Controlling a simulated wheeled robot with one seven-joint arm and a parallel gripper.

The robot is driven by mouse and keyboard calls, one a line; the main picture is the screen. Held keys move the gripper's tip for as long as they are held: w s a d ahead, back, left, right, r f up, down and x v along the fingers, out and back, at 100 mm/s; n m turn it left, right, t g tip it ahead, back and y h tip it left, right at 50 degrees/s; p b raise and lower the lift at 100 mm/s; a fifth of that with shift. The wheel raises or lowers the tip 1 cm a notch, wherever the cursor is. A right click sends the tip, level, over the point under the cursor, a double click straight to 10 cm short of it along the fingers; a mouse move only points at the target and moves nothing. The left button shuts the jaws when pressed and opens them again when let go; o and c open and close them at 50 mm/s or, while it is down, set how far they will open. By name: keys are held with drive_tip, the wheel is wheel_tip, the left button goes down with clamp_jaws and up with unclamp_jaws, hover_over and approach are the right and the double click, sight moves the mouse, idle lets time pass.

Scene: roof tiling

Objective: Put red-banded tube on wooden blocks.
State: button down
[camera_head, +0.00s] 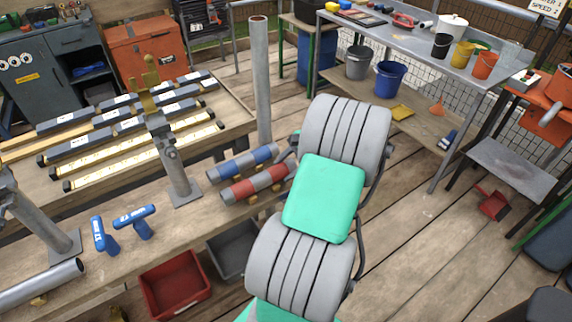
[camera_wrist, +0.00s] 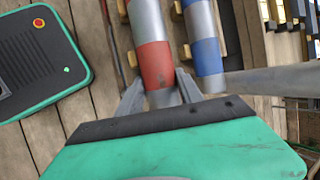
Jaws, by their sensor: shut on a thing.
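The red-banded tube (camera_head: 258,184) is grey with red bands and lies at the right end of the wooden bench, beside a blue-banded tube (camera_head: 243,162). My gripper (camera_wrist: 161,92) is shut on the near end of the red-banded tube (camera_wrist: 152,55), with one finger on each side. In the head view my arm partly hides the gripper. Wooden blocks (camera_head: 252,199) show under the red-banded tube, and block edges (camera_wrist: 132,58) show beside it in the wrist view. I cannot tell whether the tube touches them. The blue-banded tube (camera_wrist: 207,50) lies roughly parallel, slightly apart.
A tall grey post (camera_head: 261,80) stands just behind the tubes, and a shorter post (camera_head: 173,160) stands to their left. Two blue tools (camera_head: 134,219) lie on the bench. Red (camera_head: 176,290) and grey bins sit below. A metal table with buckets stands at the right.

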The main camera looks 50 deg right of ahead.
drive_tip(key=shift+f, duration=0.1)
drive_tip(key=c, duration=0.7)
unclamp_jaws()
